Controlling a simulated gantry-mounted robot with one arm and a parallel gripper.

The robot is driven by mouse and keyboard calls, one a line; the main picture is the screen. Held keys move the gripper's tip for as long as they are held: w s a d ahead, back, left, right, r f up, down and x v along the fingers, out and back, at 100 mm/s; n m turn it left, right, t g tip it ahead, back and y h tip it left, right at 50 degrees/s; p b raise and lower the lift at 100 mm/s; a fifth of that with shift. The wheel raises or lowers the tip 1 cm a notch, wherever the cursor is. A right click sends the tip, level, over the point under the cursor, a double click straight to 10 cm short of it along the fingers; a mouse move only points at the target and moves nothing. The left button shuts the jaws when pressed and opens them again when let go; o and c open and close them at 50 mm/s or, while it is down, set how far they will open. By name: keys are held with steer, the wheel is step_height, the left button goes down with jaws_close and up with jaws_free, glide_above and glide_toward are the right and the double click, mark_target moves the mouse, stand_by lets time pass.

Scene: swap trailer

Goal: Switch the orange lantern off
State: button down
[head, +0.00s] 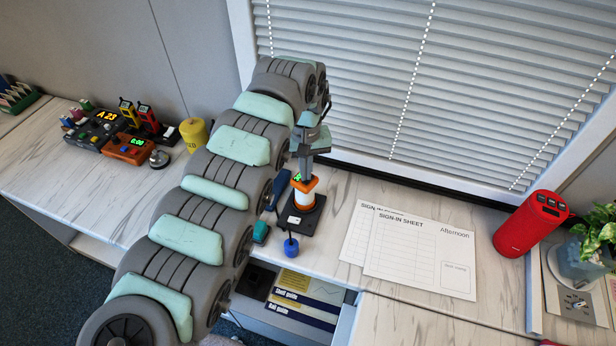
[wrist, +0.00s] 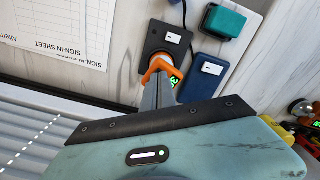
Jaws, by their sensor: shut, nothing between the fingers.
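The orange lantern (head: 304,196) stands upright on a dark base plate (head: 292,222) on the counter below the window, with an orange top and a white band. In the wrist view the lantern's orange part (wrist: 157,66) shows just beyond my fingers, with green lit digits beside it. My gripper (head: 306,179) is shut and empty, pointing down right over the lantern's top. In the wrist view my gripper (wrist: 162,78) hides part of the lantern. I cannot tell whether the fingertips touch it.
A blue block (wrist: 203,78) and a teal box (wrist: 222,20) lie close to the base. A small blue item (head: 291,248) stands in front, above an open drawer (head: 345,322). Sign-in sheets (head: 415,255) and a red speaker (head: 530,224) are right. Devices (head: 128,148) crowd the left.

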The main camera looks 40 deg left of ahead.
steer(key=shift+r, duration=2.85)
steer(key=shift+s, duration=0.1)
